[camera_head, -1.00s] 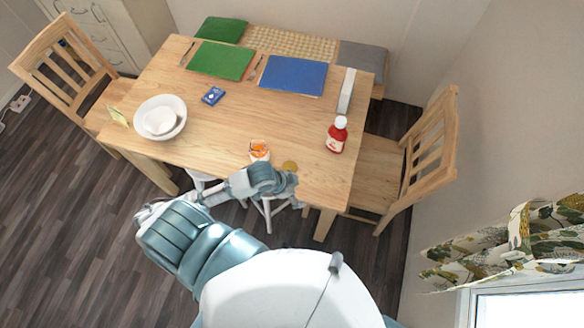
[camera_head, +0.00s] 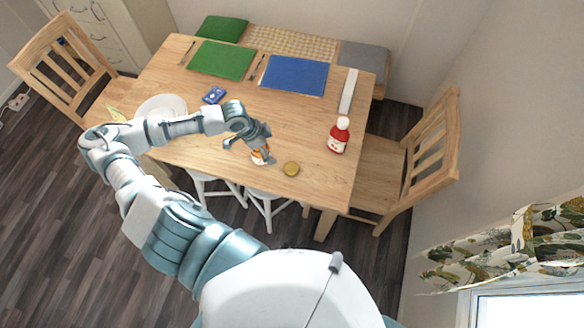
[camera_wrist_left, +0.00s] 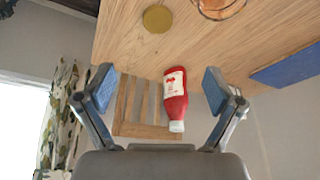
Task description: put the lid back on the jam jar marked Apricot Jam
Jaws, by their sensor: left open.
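The jam jar (camera_head: 257,160), with orange contents and a pale label, stands near the table's front edge. It is partly hidden behind my left gripper in the head view, and its open top (camera_wrist_left: 220,8) shows at the top edge of the left wrist view. I cannot read its label. The round gold lid (camera_head: 291,168) lies flat on the table just right of the jar; it also shows in the left wrist view (camera_wrist_left: 157,18). My left gripper (camera_wrist_left: 158,90) is open and empty, above the table close to the jar. My right gripper is out of view.
A red ketchup bottle (camera_head: 339,136) stands to the right of the lid. White bowls (camera_head: 165,103) are at the left, partly behind my arm. Wooden chairs stand at both ends.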

